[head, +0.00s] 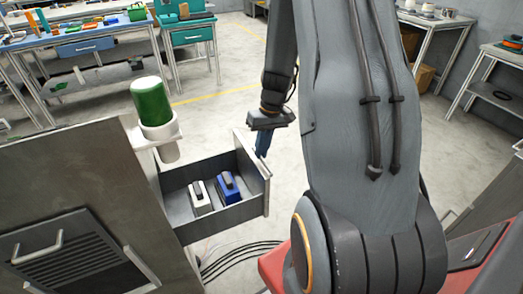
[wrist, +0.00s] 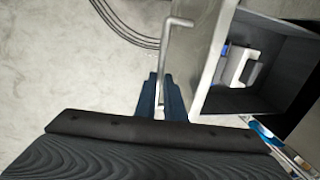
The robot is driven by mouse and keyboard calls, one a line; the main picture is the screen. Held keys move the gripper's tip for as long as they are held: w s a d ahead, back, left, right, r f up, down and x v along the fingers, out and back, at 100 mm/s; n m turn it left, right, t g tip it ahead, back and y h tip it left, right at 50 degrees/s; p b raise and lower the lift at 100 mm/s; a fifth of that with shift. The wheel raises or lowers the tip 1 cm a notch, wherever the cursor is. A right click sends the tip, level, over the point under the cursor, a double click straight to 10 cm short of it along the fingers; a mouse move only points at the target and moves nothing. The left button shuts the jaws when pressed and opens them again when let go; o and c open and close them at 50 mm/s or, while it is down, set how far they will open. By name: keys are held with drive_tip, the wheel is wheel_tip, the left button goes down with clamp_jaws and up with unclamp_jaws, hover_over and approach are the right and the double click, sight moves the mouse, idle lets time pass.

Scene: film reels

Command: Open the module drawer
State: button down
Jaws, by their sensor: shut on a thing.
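The module drawer (head: 224,216) stands pulled out of the grey cabinet (head: 85,165) in the head view. Inside it lie a white module (head: 200,198) and a blue module (head: 229,188). In the wrist view the drawer's front panel (wrist: 213,62) and its bar handle (wrist: 167,50) show, with the white module (wrist: 238,66) inside. My gripper (wrist: 161,92) has its blue fingers on either side of the handle and is shut on it. In the head view my gripper (head: 262,145) is at the drawer's front, and the handle is hidden there.
Black cables (head: 235,258) lie on the floor below the drawer. Workbenches (head: 85,45) stand at the back. The floor beyond the drawer is clear.

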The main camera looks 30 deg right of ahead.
drive_tip(key=c, duration=1.8)
unclamp_jaws()
drive_tip(key=shift+c, duration=0.2)
wheel_tip(320, 180, up, 8)
drive_tip(key=d, duration=0.1)
drive_tip(key=shift+d+f+b, duration=0.15)
drive_tip(key=shift+d+b, duration=0.15)
drive_tip(key=shift+b, duration=0.05)
drive_tip(key=shift+s, duration=0.1)
